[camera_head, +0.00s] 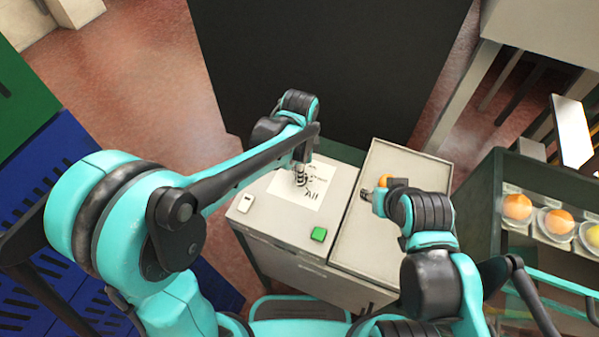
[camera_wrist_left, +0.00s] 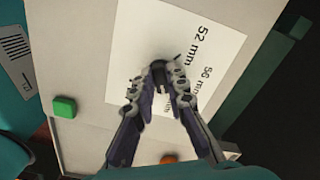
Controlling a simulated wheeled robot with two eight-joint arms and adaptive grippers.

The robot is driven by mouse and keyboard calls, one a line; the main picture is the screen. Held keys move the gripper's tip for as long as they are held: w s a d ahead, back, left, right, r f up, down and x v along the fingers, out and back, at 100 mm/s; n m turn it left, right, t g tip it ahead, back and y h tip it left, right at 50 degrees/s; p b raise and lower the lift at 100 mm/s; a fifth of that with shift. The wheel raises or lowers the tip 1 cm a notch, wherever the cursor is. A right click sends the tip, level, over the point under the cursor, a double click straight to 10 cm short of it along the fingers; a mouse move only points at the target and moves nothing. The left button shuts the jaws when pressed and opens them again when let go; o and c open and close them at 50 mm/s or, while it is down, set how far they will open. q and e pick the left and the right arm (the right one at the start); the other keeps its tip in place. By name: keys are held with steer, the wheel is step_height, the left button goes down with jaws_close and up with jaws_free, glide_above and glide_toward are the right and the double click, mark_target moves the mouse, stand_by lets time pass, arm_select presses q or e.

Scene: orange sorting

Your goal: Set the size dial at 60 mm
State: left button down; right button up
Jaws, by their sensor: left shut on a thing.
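The size dial shows as a small dark knob (camera_wrist_left: 159,74) between my left fingertips in the left wrist view. It sits on a white label sheet (camera_wrist_left: 205,40) on the machine's top. "52 mm" and "56 mm" are readable there; a further "mm" mark is partly covered by the fingers. In the head view the sheet (camera_head: 318,200) shows "All". My left gripper (camera_head: 300,180) is shut on the dial from above, and it also shows in the left wrist view (camera_wrist_left: 163,72).
An orange (camera_head: 384,180) is by my right gripper. A rack (camera_head: 545,180) with fruit in cups stands at right. Blue crates (camera_head: 45,165) stand at left.

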arm_select(q)
steer(key=c, duration=1.5)
jaws_free()
steer(key=shift+c, duration=0.2)
steer(key=shift+r, duration=0.1)
step_height(320, 180, up, 12)
steer(key=shift+a, duration=0.1)
steer(key=s+a+f+n+t+b, duration=0.2)
steer(key=s+a+f+n, duration=0.1)
steer(key=a+n, duration=0.2)
steer(key=s+a+f+n+t+b, duration=0.1)
steer(key=s+a+f+n+t, duration=0.1)
steer(key=s+a+f+n, duration=0.1)
steer(key=s+a+f+n+t+b, duration=0.2)
steer(key=s+a+f+n+t, duration=0.1)
steer(key=a+n, duration=0.5)
steer(key=shift+s+a+f+b, duration=0.15)
steer(key=shift+s+a+b, duration=0.25)
steer(key=shift+s, duration=0.5)
arm_select(e)
step_height(320, 180, down, 6)
steer(key=shift+r, duration=0.2)
arm_select(q)
steer(key=shift+a+n, duration=0.15)
steer(key=shift+n, duration=0.15)
